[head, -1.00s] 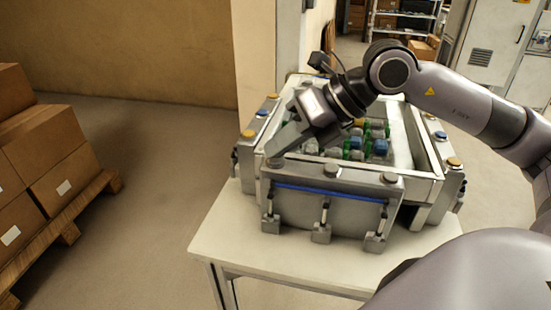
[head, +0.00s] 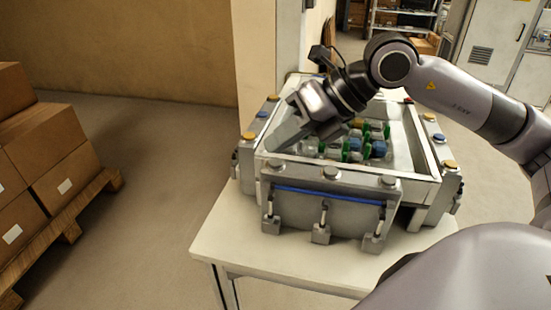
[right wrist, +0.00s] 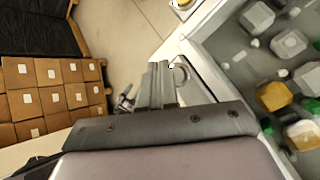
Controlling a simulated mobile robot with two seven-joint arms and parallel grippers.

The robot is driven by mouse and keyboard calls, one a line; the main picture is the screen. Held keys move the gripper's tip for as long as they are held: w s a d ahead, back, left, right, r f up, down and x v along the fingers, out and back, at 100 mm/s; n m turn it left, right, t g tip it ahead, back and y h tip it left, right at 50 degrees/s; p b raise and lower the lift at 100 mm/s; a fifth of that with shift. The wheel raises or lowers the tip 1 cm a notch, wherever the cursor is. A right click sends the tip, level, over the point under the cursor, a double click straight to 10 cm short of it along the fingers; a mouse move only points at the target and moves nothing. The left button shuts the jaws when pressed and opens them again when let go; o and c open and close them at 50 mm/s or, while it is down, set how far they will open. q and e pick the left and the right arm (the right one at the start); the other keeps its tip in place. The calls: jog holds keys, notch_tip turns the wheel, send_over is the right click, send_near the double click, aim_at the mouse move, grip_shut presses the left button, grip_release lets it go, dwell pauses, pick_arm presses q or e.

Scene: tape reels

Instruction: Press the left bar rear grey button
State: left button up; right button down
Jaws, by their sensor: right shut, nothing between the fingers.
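The left bar (head: 255,128) runs along the left side of the grey machine. My right gripper (head: 270,147) is shut and empty. Its tips point down and left over the tray's front-left corner, nearer than the rear button. In the right wrist view its fingers (right wrist: 161,84) are together beside a round grey button (right wrist: 181,74); which button is unclear. My left gripper is out of view.
The tray (head: 420,160) holds several green, blue and grey parts. The front bar carries grey buttons, including one in the middle (head: 331,173). The machine stands on a white table (head: 225,240). Stacked cardboard boxes (head: 60,150) stand on a pallet at left, with clear floor between.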

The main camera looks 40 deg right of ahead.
aim_at(281, 161)
jog(key=shift+r+p, duration=2.05)
jog(key=shift+r, duration=0.55)
jog(key=shift+f, duration=0.15)
